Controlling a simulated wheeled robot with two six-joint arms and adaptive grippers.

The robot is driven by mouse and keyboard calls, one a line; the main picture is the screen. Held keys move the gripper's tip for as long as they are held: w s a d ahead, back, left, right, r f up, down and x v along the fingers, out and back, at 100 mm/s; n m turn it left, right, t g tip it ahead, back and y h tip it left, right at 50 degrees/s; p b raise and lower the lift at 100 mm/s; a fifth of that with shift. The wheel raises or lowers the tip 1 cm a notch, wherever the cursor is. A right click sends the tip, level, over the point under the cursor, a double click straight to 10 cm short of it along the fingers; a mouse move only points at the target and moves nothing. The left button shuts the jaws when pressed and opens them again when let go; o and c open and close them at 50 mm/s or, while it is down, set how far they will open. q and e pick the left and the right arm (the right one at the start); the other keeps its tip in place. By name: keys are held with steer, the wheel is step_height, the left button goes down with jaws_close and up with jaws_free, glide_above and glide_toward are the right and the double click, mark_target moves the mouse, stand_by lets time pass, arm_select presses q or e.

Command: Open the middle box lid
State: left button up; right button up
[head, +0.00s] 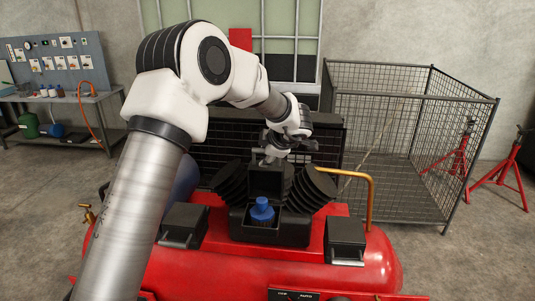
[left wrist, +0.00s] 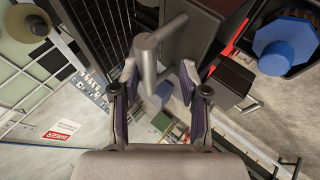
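The middle box (head: 265,228) is black and sits on the red tank. Its lid (head: 265,182) stands raised upright at the back, so the box is open. A blue flanged spool (head: 262,210) is inside; its blue top also shows in the left wrist view (left wrist: 287,45). My left gripper (head: 287,142) is just above and behind the raised lid. In the left wrist view its two fingers (left wrist: 158,95) are apart, with a grey bar-shaped handle (left wrist: 150,65) between them; I see gaps beside the handle. My right gripper is in neither view.
Closed black boxes stand left (head: 183,226) and right (head: 345,240) of the middle box on the red tank (head: 220,268). Black ribbed cylinders (head: 312,188) and a copper pipe (head: 370,205) are close by. A wire cage (head: 400,140) stands behind right.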

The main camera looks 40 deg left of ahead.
arm_select(q)
steer(key=v, duration=1.2)
steer(key=shift+w+a, duration=0.1)
